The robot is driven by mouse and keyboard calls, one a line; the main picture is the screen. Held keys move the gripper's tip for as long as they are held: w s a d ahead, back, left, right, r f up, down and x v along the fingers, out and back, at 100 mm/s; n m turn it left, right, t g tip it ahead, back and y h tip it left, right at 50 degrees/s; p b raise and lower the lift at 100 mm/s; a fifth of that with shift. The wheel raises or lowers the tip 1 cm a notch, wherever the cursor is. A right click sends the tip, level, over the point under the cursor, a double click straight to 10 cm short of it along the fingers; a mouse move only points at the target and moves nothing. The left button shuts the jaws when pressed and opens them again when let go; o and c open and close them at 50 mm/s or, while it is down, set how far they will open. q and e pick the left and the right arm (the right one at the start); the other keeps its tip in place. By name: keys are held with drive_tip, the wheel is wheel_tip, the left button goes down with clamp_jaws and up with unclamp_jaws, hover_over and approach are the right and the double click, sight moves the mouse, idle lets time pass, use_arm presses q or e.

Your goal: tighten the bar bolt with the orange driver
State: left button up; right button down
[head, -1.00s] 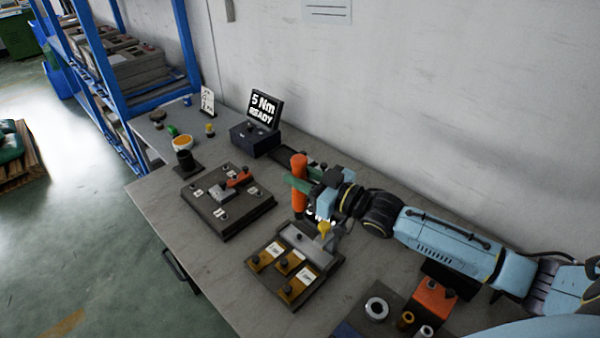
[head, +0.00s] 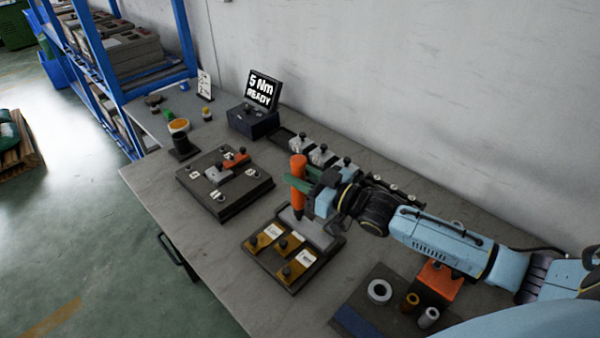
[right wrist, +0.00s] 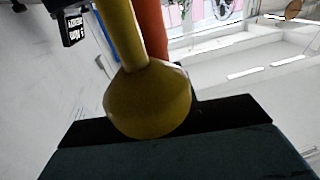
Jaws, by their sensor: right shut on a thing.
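The orange driver (head: 298,178) stands about upright in my right gripper (head: 312,188), which is shut on it. Its dark lower end overlaps the grey bar (head: 318,236) at the back of the front fixture (head: 272,276). I cannot tell whether the tip touches the bar or its bolt. No bolt head shows there now; the driver covers that spot. In the right wrist view, the orange driver (right wrist: 152,35) is partly behind a yellow rounded part (right wrist: 150,100) on a stem. My left gripper is not in view.
A second dark fixture (head: 205,196) lies to the left. The torque display (head: 262,90) reads "5 Nm READY". Several silver parts (head: 322,154) stand behind the gripper. A dark tray (head: 352,318) with a ring and sleeves is at front right. Bare table (head: 185,225) shows at front left.

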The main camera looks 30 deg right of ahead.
drive_tip(key=shift+p, duration=0.6)
idle(1.6)
drive_tip(key=shift+f+b, duration=0.65)
drive_tip(key=shift+f, duration=0.35)
idle(1.0)
drive_tip(key=shift+s+f+b, duration=0.1)
drive_tip(key=shift+f+b, duration=0.25)
drive_tip(key=shift+f, duration=0.5)
idle(1.0)
drive_tip(key=shift+r+p, duration=2.5)
drive_tip(key=shift+r, duration=0.3)
